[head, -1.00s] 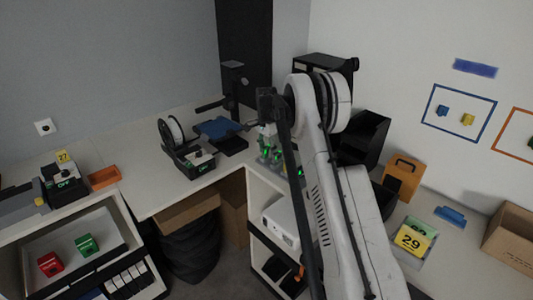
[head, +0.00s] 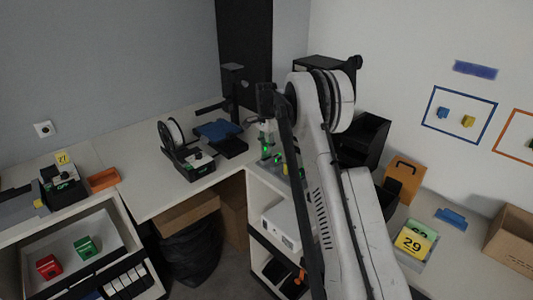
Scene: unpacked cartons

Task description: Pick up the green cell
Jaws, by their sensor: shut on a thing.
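My gripper (head: 266,138) is at the end of my arm near the middle of the picture, small and partly hidden by a dark arm link. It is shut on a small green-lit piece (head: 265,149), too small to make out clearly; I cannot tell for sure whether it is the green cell. Other small green-lit parts (head: 278,158) show just below and to the right, partly behind my arm. A separate green block (head: 86,246) lies beside a red block (head: 48,266) in the open tray at lower left, far from my gripper.
A black device with a white spool (head: 174,132) and a blue-topped item (head: 218,130) stand on the corner bench (head: 150,197). Black bins (head: 365,140) are behind my arm. An orange holder (head: 403,180), a yellow "29" card (head: 411,243) and a carton (head: 512,240) are at right.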

